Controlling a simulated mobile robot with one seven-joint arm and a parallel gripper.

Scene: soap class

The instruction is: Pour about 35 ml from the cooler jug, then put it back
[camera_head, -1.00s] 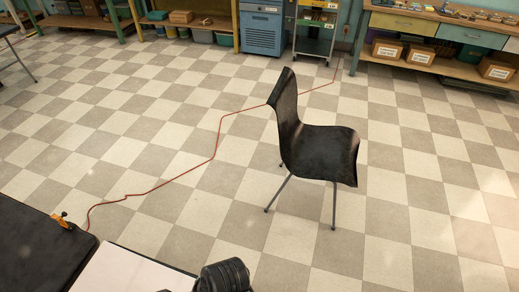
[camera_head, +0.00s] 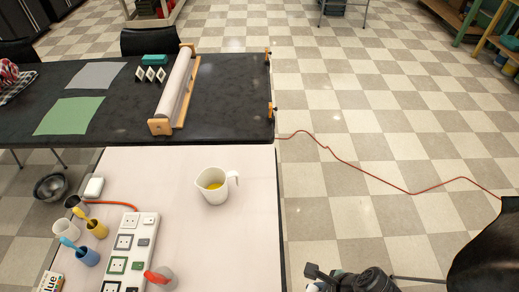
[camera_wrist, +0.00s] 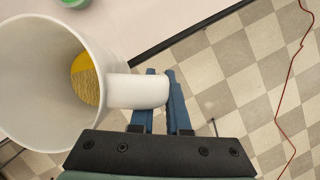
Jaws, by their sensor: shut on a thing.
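My gripper (camera_wrist: 161,74) shows in the wrist view, with its blue fingers closed on the handle of a white jug (camera_wrist: 35,65). The jug fills the left of that view, and yellow liquid (camera_wrist: 84,78) shows inside it. Part of the fingers is hidden behind the handle. In the head view a white jug (camera_head: 211,196) with yellow liquid stands upright on the pale table (camera_head: 190,245), its handle to the right, with no gripper at it. My gripper and the held jug cannot be made out in the head view. I cannot tell which jug is cooler.
A dark table (camera_head: 110,115) with a paper roll (camera_head: 175,82) lies behind. A red cable (camera_head: 365,174) crosses the floor. Table space right of the jug is bare.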

